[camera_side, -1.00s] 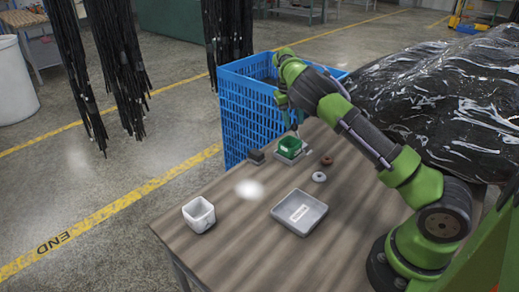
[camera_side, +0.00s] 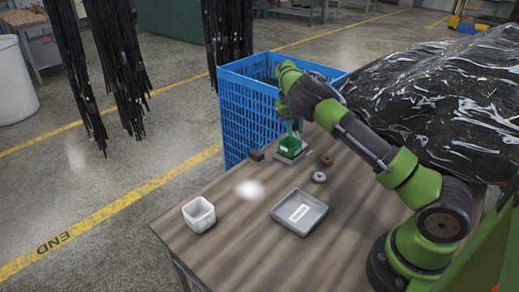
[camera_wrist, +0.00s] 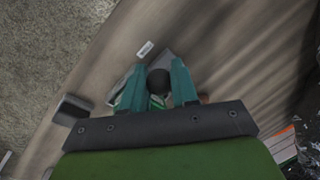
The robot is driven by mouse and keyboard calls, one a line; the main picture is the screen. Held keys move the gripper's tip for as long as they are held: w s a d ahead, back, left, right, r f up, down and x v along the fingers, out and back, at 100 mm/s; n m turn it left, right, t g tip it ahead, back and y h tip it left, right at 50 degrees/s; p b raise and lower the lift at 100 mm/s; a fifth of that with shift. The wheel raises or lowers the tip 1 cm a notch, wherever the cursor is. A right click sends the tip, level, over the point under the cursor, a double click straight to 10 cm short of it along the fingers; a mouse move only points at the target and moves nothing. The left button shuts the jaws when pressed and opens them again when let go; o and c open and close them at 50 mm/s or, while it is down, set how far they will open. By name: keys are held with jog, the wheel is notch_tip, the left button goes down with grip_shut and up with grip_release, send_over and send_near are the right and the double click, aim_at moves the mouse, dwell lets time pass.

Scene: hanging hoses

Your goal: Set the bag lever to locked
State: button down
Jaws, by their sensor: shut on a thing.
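A small green box-like fixture (camera_side: 290,145) on a grey base (camera_side: 292,156) stands at the far end of the table, close to the blue crate. My gripper (camera_side: 295,131) is directly over it, fingers pointing down. In the wrist view my gripper (camera_wrist: 158,88) has its two teal fingers on either side of a dark rounded knob (camera_wrist: 159,80), which looks like the end of the bag lever. Part of the green fixture (camera_wrist: 155,103) shows below the knob. The lever's shaft and any locked marking are hidden or too small to read.
A dark block (camera_side: 256,155) sits left of the fixture. Brown (camera_side: 327,160) and grey rings (camera_side: 319,177), a grey tray (camera_side: 301,211) and a white cup (camera_side: 199,214) are nearer. A blue crate (camera_side: 250,108) stands behind; a black wrapped bulk (camera_side: 440,100) lies right.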

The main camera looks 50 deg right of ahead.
jog(key=shift+s+r, duration=0.1)
jog(key=shift+r, duration=0.05)
jog(key=t, duration=0.1)
jog(key=s+t, duration=0.1)
jog(key=shift+s+r+t, duration=0.15)
jog(key=shift+r+t, duration=0.15)
jog(key=shift+t, duration=0.1)
jog(key=s+t, duration=0.1)
jog(key=t, duration=0.2)
jog(key=shift+s+r+m, duration=0.1)
jog(key=shift+s+m, duration=0.2)
jog(key=shift+s, duration=0.05)
jog(key=s+t, duration=0.1)
jog(key=t, duration=0.1)
jog(key=shift+s+d+t, duration=0.1)
jog(key=shift+s+t, duration=0.05)
jog(key=shift+t, duration=0.15)
jog(key=shift+s+f+t, duration=0.2)
jog(key=shift+s+t, duration=0.2)
jog(key=shift+t, duration=0.45)
jog(key=shift+s+f+t, duration=0.2)
jog(key=shift+s+t, duration=0.15)
jog(key=shift+t, duration=0.5)
jog(key=c, duration=1.2)
grip_release()
jog(key=shift+f, duration=0.1)
jog(key=shift+s, duration=0.1)
